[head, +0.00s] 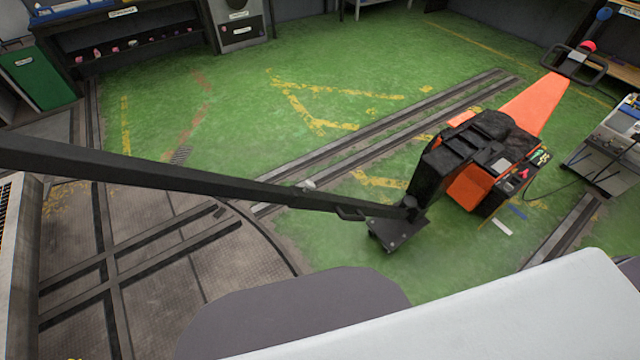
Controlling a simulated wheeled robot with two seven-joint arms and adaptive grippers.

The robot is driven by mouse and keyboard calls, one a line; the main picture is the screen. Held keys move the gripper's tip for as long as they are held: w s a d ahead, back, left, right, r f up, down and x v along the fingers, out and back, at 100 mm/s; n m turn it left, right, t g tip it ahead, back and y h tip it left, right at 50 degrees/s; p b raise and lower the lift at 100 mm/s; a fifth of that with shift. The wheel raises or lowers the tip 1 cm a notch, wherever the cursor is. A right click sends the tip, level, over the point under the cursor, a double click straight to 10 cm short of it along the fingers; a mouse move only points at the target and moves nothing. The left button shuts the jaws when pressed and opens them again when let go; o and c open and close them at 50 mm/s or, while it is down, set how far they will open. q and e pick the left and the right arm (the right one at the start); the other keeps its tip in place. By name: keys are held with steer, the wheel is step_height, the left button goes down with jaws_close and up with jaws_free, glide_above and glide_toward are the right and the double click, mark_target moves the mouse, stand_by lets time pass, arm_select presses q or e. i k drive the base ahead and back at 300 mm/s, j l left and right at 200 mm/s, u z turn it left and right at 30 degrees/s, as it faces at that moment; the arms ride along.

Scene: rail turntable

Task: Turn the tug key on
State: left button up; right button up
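The tug (476,160) is an orange and black machine standing on the green floor right of centre. Its orange tiller (535,103) slopes up to the right to a black looped handle (568,62) with a red knob on top. Small red, yellow and green parts (540,157) show on the right edge of its body. The key cannot be made out at this size, nor whether it is on or off. Neither of my grippers is in view.
A long black bar (230,185) crosses from the left to a black plate (397,232) beside the tug. Rails (390,140) run across the floor, and the turntable deck (150,270) lies lower left. A grey cabinet (608,150) stands right of the tug, with a cable nearby.

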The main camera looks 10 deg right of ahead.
mark_target(507, 187)
steer(key=z, duration=1.8)
steer(key=i+l, duration=0.25)
steer(key=l, duration=0.15)
steer(key=i+l, duration=0.25)
steer(key=l, duration=0.2)
steer(key=i, duration=0.15)
